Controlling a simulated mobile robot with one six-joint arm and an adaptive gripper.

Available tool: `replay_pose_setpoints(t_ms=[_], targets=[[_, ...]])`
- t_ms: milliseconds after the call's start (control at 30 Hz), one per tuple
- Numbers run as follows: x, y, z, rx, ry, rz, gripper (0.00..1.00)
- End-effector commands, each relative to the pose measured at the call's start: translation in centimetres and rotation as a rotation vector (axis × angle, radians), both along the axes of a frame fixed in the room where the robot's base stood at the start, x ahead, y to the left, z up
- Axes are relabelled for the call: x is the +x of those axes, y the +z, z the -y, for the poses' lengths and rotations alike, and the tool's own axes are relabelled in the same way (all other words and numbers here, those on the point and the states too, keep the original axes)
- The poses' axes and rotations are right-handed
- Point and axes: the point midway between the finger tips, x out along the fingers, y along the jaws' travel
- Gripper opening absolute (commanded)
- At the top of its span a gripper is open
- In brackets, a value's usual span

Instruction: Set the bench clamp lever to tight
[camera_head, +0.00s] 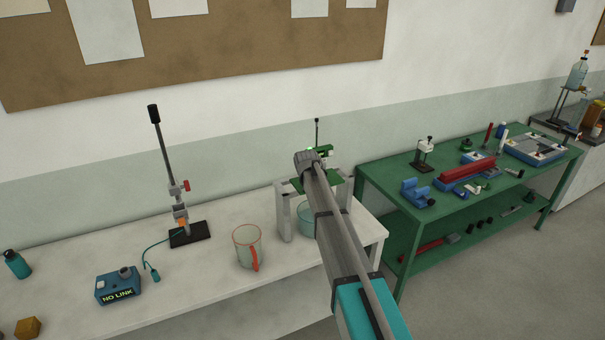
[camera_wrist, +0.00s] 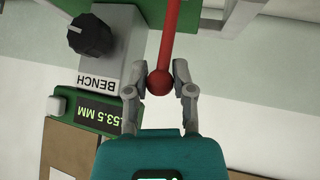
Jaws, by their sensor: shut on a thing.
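In the wrist view a red lever (camera_wrist: 170,35) with a round ball end (camera_wrist: 159,84) runs up out of the top of the picture. My gripper (camera_wrist: 160,72) is shut on the ball end, with one finger on each side. Beside it, to the left, is a grey block (camera_wrist: 123,50) with an upside-down BENCH label and a black knob (camera_wrist: 90,35). The lever's pivot is out of view, and I see no tight mark. In the head view my arm hides the gripper and the lever; a green part (camera_head: 322,149) shows behind the arm's end.
A green unit (camera_wrist: 75,112) with a display reading 53.5 MM lies next to the block. On the white bench (camera_head: 215,285) stand a red-handled beaker (camera_head: 247,248), a rod stand (camera_head: 188,234) and a blue NO LINK box (camera_head: 118,285). A green table (camera_head: 385,185) with tools stands to the right.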

Motion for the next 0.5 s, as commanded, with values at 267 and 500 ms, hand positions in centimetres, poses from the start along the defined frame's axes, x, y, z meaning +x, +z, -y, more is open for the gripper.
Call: replay_pose_setpoints(t_ms=[267, 500], targets=[[0.2, 0.0, 0.7, 0.009, -0.008, -0.002, 0.0], [0.3, 0.0, 1.3, 0.008, -0.015, -0.001, 0.54]])
